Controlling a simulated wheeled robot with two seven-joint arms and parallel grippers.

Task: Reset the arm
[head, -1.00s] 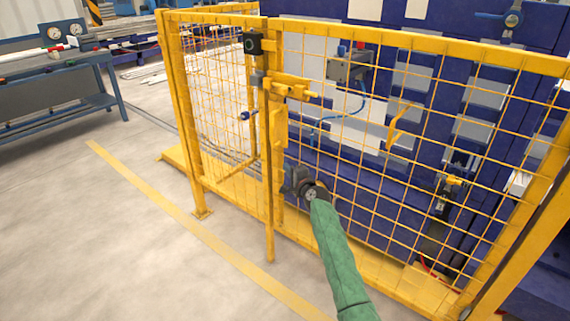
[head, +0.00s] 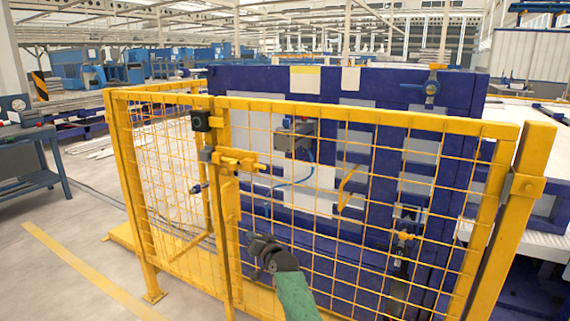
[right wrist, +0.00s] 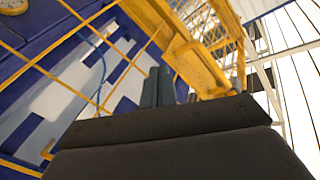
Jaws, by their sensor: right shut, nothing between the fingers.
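My right arm, in a green sleeve, comes up from the bottom of the head view. Its dark right gripper (head: 258,246) is in front of the yellow mesh fence, below the yellow latch (head: 236,159). In the right wrist view the two dark fingers (right wrist: 158,87) stand side by side, shut and empty. Yellow fence bars (right wrist: 180,45) show beyond them. I cannot tell from these views whether the gripper touches the mesh. My left gripper is not in view.
The yellow mesh fence (head: 375,113) stands close in front, with a thick post (head: 515,220) at the right. A blue machine (head: 390,85) is behind it. A workbench (head: 30,155) stands at the far left. Open floor (head: 50,275) lies at the lower left.

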